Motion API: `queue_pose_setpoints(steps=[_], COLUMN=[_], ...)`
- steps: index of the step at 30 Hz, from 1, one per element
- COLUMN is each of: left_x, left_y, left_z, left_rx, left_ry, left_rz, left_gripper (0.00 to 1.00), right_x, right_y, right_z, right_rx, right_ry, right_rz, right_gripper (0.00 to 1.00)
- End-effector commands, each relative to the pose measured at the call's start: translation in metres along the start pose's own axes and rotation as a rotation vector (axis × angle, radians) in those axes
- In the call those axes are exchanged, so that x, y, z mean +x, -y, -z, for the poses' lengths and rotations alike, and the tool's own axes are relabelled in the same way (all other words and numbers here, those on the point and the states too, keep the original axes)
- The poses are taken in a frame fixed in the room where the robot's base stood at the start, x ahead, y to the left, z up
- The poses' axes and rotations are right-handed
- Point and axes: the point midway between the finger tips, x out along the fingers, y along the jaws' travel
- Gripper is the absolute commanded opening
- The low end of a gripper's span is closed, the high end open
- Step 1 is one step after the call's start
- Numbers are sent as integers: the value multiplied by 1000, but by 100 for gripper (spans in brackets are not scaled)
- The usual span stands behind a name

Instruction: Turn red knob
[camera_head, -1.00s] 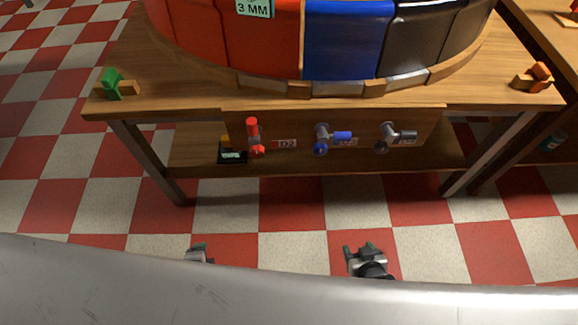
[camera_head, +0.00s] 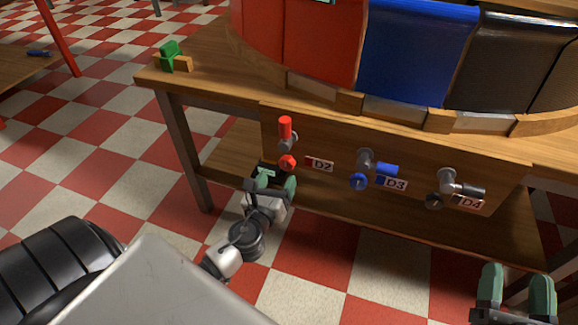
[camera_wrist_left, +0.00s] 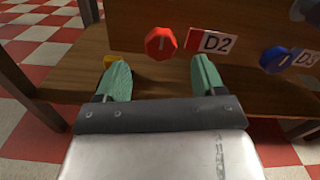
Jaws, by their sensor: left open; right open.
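The red knob (camera_head: 287,162) sits on the front of the wooden panel, below an upright red-handled valve (camera_head: 285,130) and left of the D2 label (camera_head: 319,165). In the left wrist view the red knob (camera_wrist_left: 160,43) shows a pale line on its face and lies ahead of the gap between my fingers. My left gripper (camera_head: 270,184) is open and empty, just below and in front of the knob, apart from it. It also shows in the left wrist view (camera_wrist_left: 155,80). My right gripper (camera_head: 517,285) is open and empty at the lower right, away from the panel.
A blue knob (camera_head: 358,181) with a D3 label and a dark knob (camera_head: 434,201) with a D4 label are to the right. Red, blue and black bins stand on the table (camera_head: 205,80). A green and orange object (camera_head: 172,58) lies at its left corner.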

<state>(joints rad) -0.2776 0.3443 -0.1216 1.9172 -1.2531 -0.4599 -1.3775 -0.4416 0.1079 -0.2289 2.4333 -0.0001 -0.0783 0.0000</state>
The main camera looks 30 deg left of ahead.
Motion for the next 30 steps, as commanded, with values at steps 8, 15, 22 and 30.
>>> queue_pose_setpoints(steps=[8,15,22,30], left_x=[50,67,67,67], left_y=[0,0,0,0], left_z=[1,1,1,1], left_rx=[-1,-1,-2,-2], left_ry=[1,-1,-2,-2], left_rz=[0,0,0,0], left_gripper=[69,69,69,32], right_x=[0,0,0,0], right_y=[2,3,3,3], right_z=[9,16,16,16], right_rx=[3,5,5,6], right_ry=[-85,-139,-142,-141], right_rz=[5,7,7,7], right_gripper=[59,59,59,59])
